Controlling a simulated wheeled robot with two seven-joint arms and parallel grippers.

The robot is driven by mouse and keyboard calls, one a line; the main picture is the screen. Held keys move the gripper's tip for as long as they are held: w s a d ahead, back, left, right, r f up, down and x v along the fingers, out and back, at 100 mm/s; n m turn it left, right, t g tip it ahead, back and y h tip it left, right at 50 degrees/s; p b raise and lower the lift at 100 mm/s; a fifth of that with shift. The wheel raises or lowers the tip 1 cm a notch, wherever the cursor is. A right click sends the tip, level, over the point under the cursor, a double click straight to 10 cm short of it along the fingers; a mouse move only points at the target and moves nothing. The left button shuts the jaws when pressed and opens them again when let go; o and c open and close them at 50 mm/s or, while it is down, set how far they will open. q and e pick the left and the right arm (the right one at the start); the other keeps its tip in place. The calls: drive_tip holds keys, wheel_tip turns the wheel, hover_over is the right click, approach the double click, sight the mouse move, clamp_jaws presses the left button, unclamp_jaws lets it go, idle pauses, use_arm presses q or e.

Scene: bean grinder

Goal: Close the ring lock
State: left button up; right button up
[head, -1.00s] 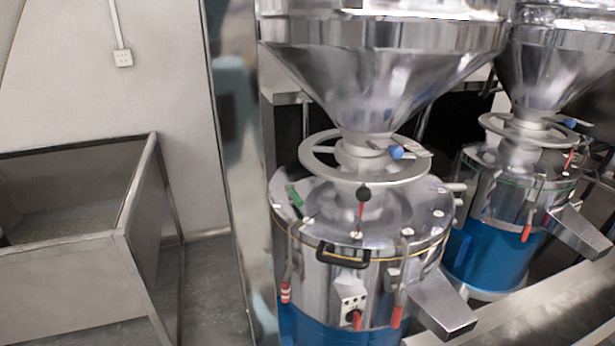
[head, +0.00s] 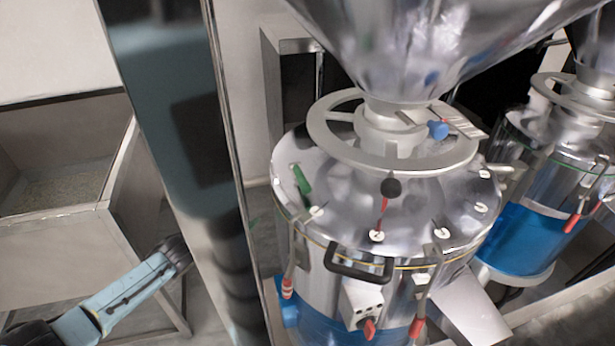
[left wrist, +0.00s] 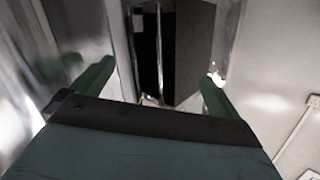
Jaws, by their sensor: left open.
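The near grinder (head: 400,215) has a silver drum with a thin yellow band around its rim. A broad grey ring (head: 335,148) circles its neck. Red-tipped levers hang on the drum's side, one at the left (head: 287,287) and one at the right (head: 417,325). I cannot tell which part is the ring lock.
A metal bin (head: 60,225) is at far left. A second grinder (head: 550,200) stands at right. A chute (head: 470,310) juts from the near grinder's front right.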

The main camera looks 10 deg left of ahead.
use_arm(q)
drive_tip(key=w+d+r+m+h, duration=0.1)
drive_tip(key=d+r+m+h, duration=0.2)
drive_tip(key=r, duration=0.9)
drive_tip(key=w+d+r+m+h, duration=0.15)
drive_tip(key=r+m+h, duration=0.3)
drive_tip(key=r, duration=0.85)
drive_tip(key=n+g+h+b, duration=0.1)
drive_tip(key=g+h+b, duration=0.15)
drive_tip(key=g, duration=0.55)
approach(301, 178)
drive_tip(key=shift+n+h, duration=0.25)
drive_tip(key=shift+h, duration=0.05)
drive_tip(key=x, duration=0.8)
drive_tip(key=w+f+x, duration=0.1)
drive_tip(key=x, duration=0.3)
drive_tip(key=shift+a+f, duration=0.15)
use_arm(e)
drive_tip(key=shift+w+a+f, duration=0.1)
drive_tip(key=shift+w+f, duration=0.2)
drive_tip(key=shift+f, duration=0.3)
drive_tip(key=shift+w+f, duration=0.25)
drive_tip(key=shift+f, duration=0.3)
